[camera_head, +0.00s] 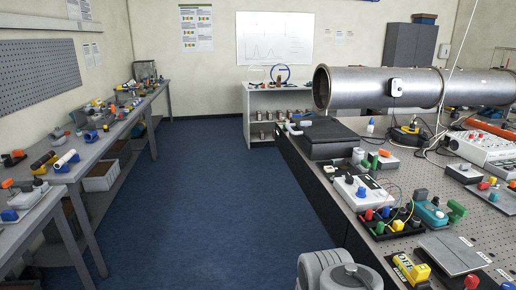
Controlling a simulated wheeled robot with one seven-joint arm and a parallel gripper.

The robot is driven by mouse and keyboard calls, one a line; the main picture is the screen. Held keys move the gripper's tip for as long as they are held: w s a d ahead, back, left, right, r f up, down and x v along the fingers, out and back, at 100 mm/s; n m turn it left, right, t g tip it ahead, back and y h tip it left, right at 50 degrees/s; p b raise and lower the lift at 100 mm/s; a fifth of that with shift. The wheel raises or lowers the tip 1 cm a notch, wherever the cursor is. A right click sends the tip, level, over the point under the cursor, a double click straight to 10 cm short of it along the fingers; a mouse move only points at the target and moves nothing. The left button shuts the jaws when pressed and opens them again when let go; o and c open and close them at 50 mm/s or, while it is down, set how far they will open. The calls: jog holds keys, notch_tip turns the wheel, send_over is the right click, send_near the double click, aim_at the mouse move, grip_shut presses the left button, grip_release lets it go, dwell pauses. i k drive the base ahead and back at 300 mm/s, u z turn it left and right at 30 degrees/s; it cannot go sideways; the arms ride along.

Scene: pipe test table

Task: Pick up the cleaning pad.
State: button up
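I cannot tell for sure which thing is the cleaning pad. A flat grey square piece (455,254) lies near the front of the right-hand table, beside a yellow and black item. A flat dark slab (328,133) lies at that table's far left corner. Rounded grey parts, likely my arm, show at the bottom centre. My gripper is not in view.
The perforated right-hand table (358,199) is crowded with coloured connectors and a white control box (484,148). A large metal pipe (365,87) spans above its far end. Benches with tools line the left wall. The blue floor (220,200) between is clear.

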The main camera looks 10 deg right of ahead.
aim_at(366, 166)
jog(key=i, duration=2)
jog(key=z, duration=0.35)
jog(key=i, duration=1.1)
jog(key=z, duration=0.05)
